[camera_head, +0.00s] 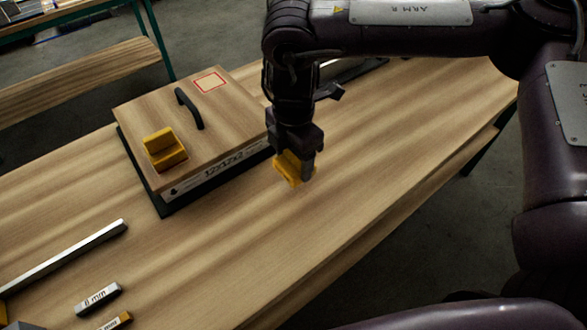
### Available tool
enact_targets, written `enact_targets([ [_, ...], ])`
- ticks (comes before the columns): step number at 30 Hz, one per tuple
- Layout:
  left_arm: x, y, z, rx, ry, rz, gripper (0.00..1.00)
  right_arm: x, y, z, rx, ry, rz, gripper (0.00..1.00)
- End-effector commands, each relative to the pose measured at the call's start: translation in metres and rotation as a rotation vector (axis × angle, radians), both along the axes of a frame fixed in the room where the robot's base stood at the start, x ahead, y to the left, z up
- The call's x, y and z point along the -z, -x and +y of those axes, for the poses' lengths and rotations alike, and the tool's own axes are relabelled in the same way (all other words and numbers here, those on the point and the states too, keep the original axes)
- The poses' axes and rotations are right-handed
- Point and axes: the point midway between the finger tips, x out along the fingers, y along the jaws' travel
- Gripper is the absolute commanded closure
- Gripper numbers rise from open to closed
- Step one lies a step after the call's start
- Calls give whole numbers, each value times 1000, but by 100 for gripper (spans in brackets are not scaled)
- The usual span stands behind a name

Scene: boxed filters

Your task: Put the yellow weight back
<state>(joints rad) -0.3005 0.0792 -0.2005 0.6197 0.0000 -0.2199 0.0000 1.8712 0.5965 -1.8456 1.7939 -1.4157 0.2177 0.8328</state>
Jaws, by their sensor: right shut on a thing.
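My right gripper (298,160) points down over the wooden table, to the right of a wooden box lid (222,118). It is shut on a yellow weight (285,167), partly hidden by the fingers. The weight is low over the table; I cannot tell if it touches the surface. A second yellow weight (165,150), stepped in shape, sits on the lid's near left part. The lid has a black handle (189,108) and a red-outlined square (209,82) near its far corner. My left gripper is not in view.
The box's dark base (166,208) juts out under the lid. A long metal bar (75,256) and a small labelled block (98,298) lie at the near left. Another bench stands at the back left.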

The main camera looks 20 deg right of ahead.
Motion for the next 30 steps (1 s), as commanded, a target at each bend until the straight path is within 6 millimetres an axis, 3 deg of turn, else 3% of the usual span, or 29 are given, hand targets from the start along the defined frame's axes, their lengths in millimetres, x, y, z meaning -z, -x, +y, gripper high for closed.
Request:
enact_targets([
  [9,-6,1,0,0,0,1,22,37,0,1,-1,0,0,90],
  [22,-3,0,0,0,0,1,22,45,0,1,0,-1,-1,90],
  [23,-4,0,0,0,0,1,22,45,1,0,-1,-1,1,34],
  [27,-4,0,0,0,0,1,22,45,1,0,-1,-1,1,16],
  [30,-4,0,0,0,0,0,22,45,1,0,-1,-1,1,15],
])
